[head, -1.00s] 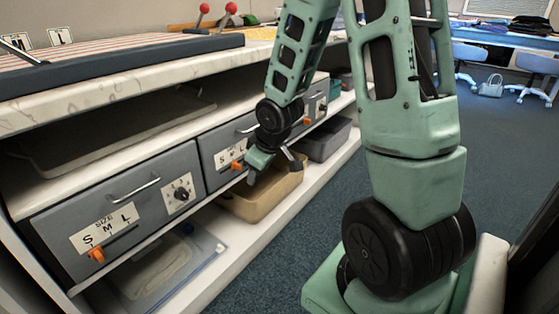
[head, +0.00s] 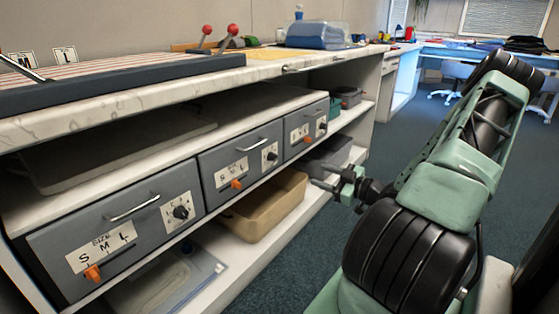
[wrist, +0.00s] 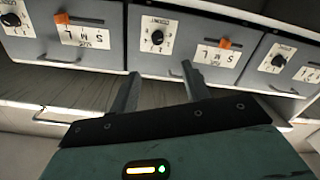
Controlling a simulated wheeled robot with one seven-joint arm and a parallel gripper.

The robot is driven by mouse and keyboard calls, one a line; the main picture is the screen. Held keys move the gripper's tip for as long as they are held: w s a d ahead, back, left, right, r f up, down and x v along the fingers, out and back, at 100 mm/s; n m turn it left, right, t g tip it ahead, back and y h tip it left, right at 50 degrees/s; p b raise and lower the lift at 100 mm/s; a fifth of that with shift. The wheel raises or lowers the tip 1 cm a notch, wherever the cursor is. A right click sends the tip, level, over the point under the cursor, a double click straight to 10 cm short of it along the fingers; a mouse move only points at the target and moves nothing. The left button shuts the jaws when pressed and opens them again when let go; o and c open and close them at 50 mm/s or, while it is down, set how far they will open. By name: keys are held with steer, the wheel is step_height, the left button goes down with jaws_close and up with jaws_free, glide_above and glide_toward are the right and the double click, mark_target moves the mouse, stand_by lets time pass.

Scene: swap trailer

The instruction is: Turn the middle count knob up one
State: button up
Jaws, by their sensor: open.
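The middle count knob (head: 270,155) is a black dial on a white plate, at the right of the middle grey drawer front (head: 215,160). In the wrist view, which looks upside down, this knob (wrist: 157,38) shows just beyond and between my fingertips. Its plate marks are too small to read. My gripper (head: 328,179) is open and empty, out in front of the drawers with its fingers toward them; in the wrist view my gripper (wrist: 161,72) stays apart from the knob.
The near knob (head: 180,212) and far knob (head: 322,125) are on neighbouring drawers. Orange size sliders, such as the middle one (head: 237,184), sit left of the knobs. A tan bin (head: 262,215) stands below. Open blue carpet (head: 390,150) lies right of the unit.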

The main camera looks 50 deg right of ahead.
mark_target(276, 158)
steer(key=w+b, duration=0.2)
steer(key=w, duration=0.3)
steer(key=w+b, duration=0.1)
steer(key=w, duration=0.4)
steer(key=w+a+b, duration=0.1)
steer(key=w+b, duration=0.1)
steer(key=w, duration=0.3)
steer(key=shift+w+b, duration=0.15)
steer(key=shift+b, duration=0.15)
steer(key=shift+w+r, duration=0.15)
steer(key=shift+w, duration=0.6)
steer(key=c, duration=1)
